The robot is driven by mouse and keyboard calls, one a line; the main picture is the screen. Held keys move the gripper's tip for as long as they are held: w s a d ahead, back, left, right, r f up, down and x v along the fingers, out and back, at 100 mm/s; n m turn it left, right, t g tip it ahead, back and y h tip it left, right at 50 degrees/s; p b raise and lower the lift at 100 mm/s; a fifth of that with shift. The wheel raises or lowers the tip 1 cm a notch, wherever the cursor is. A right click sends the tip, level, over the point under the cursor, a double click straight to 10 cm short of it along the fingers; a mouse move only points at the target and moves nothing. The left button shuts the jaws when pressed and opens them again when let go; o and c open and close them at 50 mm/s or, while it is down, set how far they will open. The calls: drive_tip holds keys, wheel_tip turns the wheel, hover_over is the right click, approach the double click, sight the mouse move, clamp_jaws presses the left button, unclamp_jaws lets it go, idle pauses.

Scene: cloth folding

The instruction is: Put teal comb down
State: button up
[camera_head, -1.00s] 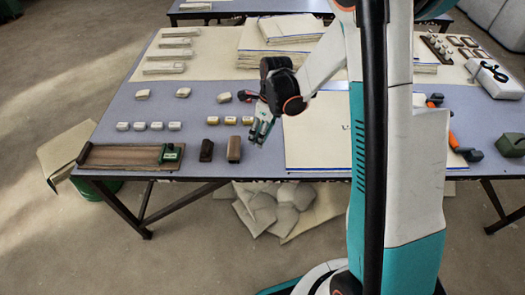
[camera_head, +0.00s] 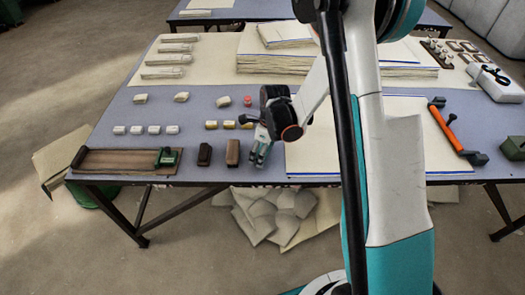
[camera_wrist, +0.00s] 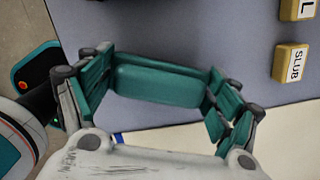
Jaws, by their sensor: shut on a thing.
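The teal comb (camera_wrist: 160,86) appears in the wrist view as a rounded teal bar lying between my finger pads. My gripper (camera_wrist: 160,95) is shut on it, with a pad at each end. No teeth of the comb can be made out. In the head view my gripper (camera_head: 260,156) points down near the front edge of the grey-blue table (camera_head: 130,105), just right of a brown block (camera_head: 233,152). The comb cannot be told apart from the teal fingers there. Its height above the table is unclear.
A large cream sheet (camera_head: 310,158) with a blue edge lies right of my gripper. A yellow block marked SLUB (camera_wrist: 291,62) sits close by. A dark block (camera_head: 205,154) and a wooden board (camera_head: 120,161) are to the left.

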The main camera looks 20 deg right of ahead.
drive_tip(key=shift+f, duration=0.2)
drive_tip(key=o, duration=1)
drive_tip(key=shift+o, duration=0.2)
drive_tip(key=shift+r, duration=0.15)
drive_tip(key=s+r+n+t+p, duration=0.1)
drive_tip(key=s+r+n+p, duration=0.2)
drive_tip(key=r, duration=0.6)
drive_tip(key=s+r+n+t+p, duration=0.1)
drive_tip(key=s+r+n, duration=0.35)
drive_tip(key=r, duration=0.45)
drive_tip(key=s+r+n+t+p, duration=0.1)
drive_tip(key=s+r+n, duration=0.25)
drive_tip(key=r, duration=0.55)
drive_tip(key=s+r+n+t+h, duration=0.1)
drive_tip(key=s+r+n+t, duration=0.2)
drive_tip(key=s+n, duration=0.9)
drive_tip(key=shift+r+n, duration=1.4)
drive_tip(key=shift+n, duration=0.1)
